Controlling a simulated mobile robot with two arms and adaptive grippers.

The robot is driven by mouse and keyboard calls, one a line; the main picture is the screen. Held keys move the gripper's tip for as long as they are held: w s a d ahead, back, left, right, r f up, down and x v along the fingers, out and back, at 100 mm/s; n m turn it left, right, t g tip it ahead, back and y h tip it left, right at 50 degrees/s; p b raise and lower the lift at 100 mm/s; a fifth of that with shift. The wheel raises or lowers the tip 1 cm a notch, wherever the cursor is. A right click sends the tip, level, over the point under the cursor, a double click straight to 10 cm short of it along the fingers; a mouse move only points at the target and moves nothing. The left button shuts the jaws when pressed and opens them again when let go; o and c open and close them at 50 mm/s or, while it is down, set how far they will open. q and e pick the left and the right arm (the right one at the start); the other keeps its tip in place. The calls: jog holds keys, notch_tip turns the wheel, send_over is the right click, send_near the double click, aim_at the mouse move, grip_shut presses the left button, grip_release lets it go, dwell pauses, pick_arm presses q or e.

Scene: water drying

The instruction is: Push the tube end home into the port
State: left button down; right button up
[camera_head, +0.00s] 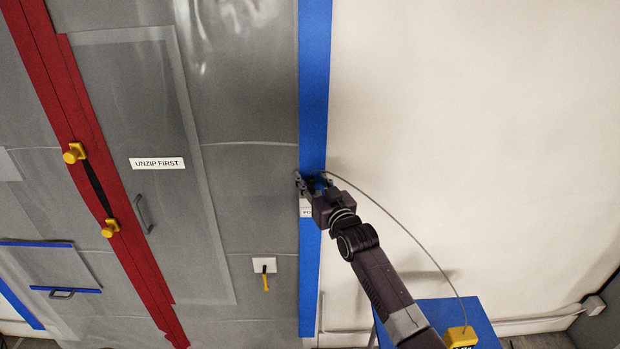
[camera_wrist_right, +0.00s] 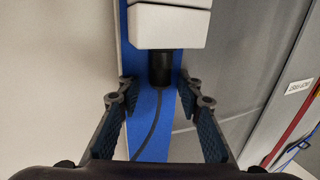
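My right gripper (camera_head: 312,184) is at the blue vertical strip (camera_head: 314,80) in the head view, largely hiding the port there. In the right wrist view its two fingers (camera_wrist_right: 160,92) stand apart, one on each side of the black tube end (camera_wrist_right: 160,68), with gaps between. The tube end meets the face of the white port block (camera_wrist_right: 170,27); how deep it sits I cannot tell. The thin grey tube (camera_wrist_right: 150,130) trails from it, and in the head view the tube (camera_head: 408,232) arcs down to a yellow box (camera_head: 460,337). My left gripper is not in view.
Left of the strip is a grey sheet wall with a red zip strip (camera_head: 98,185), yellow pulls (camera_head: 74,153), an "UNZIP FIRST" label (camera_head: 157,163) and a white switch plate (camera_head: 264,265) with a yellow lever. A blue-topped stand (camera_head: 480,318) is lower right. The pale wall at right is bare.

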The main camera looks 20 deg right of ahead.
jog(key=shift+s, duration=0.1)
jog(key=s+d, duration=0.1)
jog(key=s, duration=1)
jog(key=shift+s, duration=0.4)
jog(key=shift+d, duration=0.1)
jog(key=s+f+g+h+b, duration=0.1)
jog(key=s+f+g, duration=0.25)
jog(key=f, duration=1.25)
jog(key=s+f+g+b, duration=0.1)
jog(key=s+f+g, duration=0.3)
jog(key=f, duration=1.3)
jog(key=s+f+g+b, duration=0.2)
jog(key=s+f+g, duration=0.1)
jog(key=s+f, duration=1.45)
jog(key=s+f+g, duration=0.2)
jog(key=s+f, duration=0.4)
jog(key=s, duration=0.5)
jog(key=s+f+g+b, duration=0.1)
jog(key=s+f+g, duration=0.1)
jog(key=s+f, duration=0.4)
jog(key=s+f+n+g, duration=0.1)
jog(key=s+f, duration=0.5)
jog(key=s, duration=0.9)
jog(key=shift+s+a+g+h, duration=0.2)
jog(key=shift+s+g+h, duration=0.2)
jog(key=shift+g, duration=0.35)
